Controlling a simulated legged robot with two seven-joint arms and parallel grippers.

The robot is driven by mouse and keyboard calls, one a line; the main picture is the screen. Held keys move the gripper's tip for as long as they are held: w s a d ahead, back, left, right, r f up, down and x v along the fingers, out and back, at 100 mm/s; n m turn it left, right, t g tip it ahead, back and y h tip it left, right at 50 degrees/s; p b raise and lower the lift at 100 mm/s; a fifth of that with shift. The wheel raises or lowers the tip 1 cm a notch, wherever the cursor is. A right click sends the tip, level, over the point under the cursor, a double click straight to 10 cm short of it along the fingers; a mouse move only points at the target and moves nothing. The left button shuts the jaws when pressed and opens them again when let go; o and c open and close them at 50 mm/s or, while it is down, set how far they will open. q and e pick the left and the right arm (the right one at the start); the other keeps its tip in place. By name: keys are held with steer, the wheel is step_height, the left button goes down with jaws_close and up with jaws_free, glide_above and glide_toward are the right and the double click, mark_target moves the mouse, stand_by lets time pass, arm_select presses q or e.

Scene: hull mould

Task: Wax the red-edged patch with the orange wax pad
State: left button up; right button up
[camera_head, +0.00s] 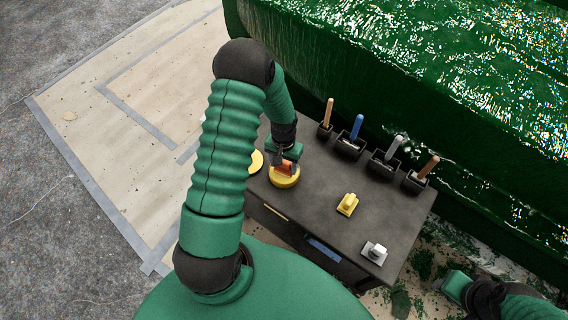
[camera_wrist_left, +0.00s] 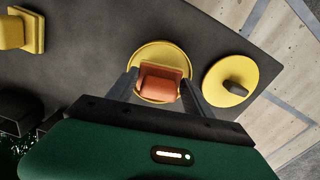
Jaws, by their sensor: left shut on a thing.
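My left gripper (camera_head: 285,159) is shut on the orange wax pad (camera_head: 284,168), over the dark bench top. In the left wrist view the fingers grip the sides of the pad (camera_wrist_left: 162,83). The pad is in or just above a round yellow tin (camera_head: 286,183); I cannot tell whether it touches it. The tin's rim also shows around the pad in the left wrist view (camera_wrist_left: 160,47). The red-edged patch is not in view; the glossy green hull (camera_head: 420,55) fills the upper right. My right gripper (camera_head: 453,287) shows partly at lower right, its opening unclear.
A yellow lid with a dark knob (camera_wrist_left: 213,78) lies beside the tin. A yellow block (camera_head: 347,204) and a pale block (camera_head: 375,251) stand on the bench (camera_head: 315,205). Several handled tools stand in black holders (camera_head: 350,146) along its hull side.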

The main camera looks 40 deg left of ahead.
arm_select(q)
step_height(320, 180, up, 6)
steer(key=p, duration=0.5)
steer(key=shift+r, duration=0.1)
